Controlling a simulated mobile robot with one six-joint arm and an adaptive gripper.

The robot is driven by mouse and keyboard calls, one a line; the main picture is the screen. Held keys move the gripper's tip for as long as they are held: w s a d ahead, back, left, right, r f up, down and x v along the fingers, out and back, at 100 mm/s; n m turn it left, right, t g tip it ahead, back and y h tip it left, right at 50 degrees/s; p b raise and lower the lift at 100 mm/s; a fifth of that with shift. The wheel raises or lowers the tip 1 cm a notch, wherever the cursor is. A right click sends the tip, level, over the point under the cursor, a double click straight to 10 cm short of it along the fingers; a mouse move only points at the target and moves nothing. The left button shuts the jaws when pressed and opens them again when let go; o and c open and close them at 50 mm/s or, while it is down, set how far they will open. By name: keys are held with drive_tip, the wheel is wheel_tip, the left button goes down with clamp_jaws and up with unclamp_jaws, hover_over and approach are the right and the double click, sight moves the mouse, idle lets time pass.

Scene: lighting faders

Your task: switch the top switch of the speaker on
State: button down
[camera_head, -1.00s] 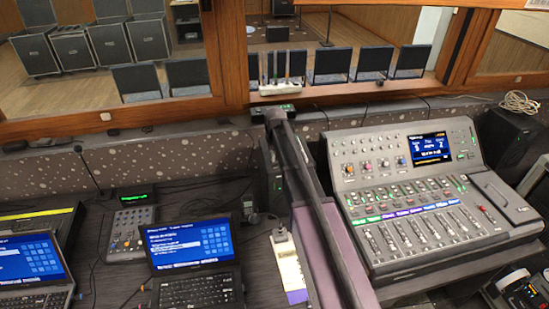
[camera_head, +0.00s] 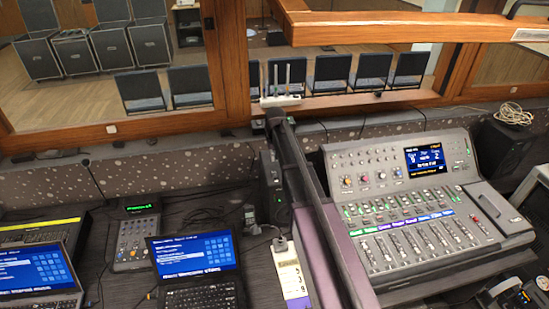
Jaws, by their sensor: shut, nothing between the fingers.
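A black box (camera_head: 503,143), which may be the speaker, stands at the right behind the mixing console. Its lower part is hidden by the console, and I cannot make out any switch on it. Large dark cabinets (camera_head: 107,48), which look like speakers, stand in the room behind the window at the upper left. No switch shows on them either. My gripper's fingers are not visible. A dark and grey part at the lower right edge seems to belong to my arm.
The mixing console (camera_head: 403,236) with a lit screen fills the right of the desk. Laptops (camera_head: 193,258) and a small control unit (camera_head: 136,240) stand at the left. A dark upright post divides the desk. A coiled cable (camera_head: 513,113) lies at the right.

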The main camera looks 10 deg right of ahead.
wheel_tip(320, 180, up, 7)
drive_tip(key=p, duration=0.6)
drive_tip(key=shift+w, duration=0.45)
drive_tip(key=s+a+f+b, duration=0.1)
drive_tip(key=s+f+b, duration=0.5)
drive_tip(key=s, duration=0.3)
drive_tip(key=s+a+f+b, duration=0.1)
drive_tip(key=s+f+b, duration=0.5)
drive_tip(key=s, duration=0.4)
drive_tip(key=s+a+f+g+b, duration=0.1)
drive_tip(key=s+f+b, duration=0.5)
drive_tip(key=s, duration=0.3)
drive_tip(key=shift+s+f, duration=0.3)
drive_tip(key=shift+f, duration=0.15)
